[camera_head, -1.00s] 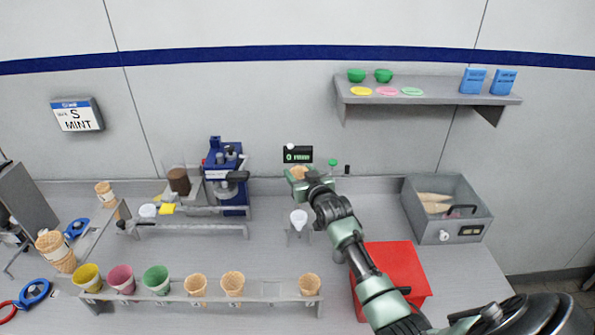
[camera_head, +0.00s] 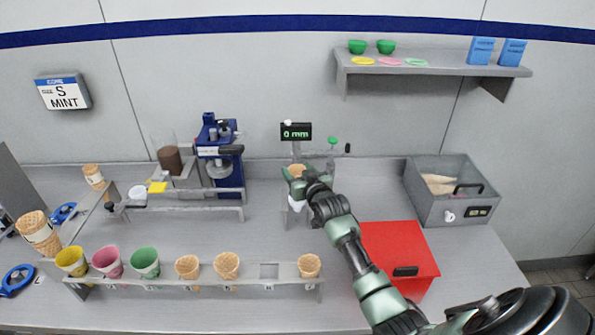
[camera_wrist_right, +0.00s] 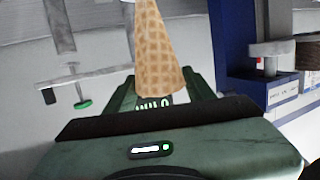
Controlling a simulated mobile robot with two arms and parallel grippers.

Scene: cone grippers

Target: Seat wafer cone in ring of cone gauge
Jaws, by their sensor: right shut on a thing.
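My right gripper (camera_head: 297,177) is shut on a waffle-patterned wafer cone (camera_head: 296,169). The cone gauge (camera_head: 296,131) stands at the back of the counter with a dark display reading 0 mm. Below the gripper is a small grey stand with a white funnel-like piece (camera_head: 296,205), partly covered by the gripper. I cannot make out the ring clearly or tell whether the cone touches it. My left gripper is not in view.
A front rack (camera_head: 268,271) holds several coloured and plain cones, with one empty square slot. A red box (camera_head: 400,250) stands right of my arm, a grey bin (camera_head: 455,208) behind it. A blue press (camera_head: 218,150) stands left of the gauge.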

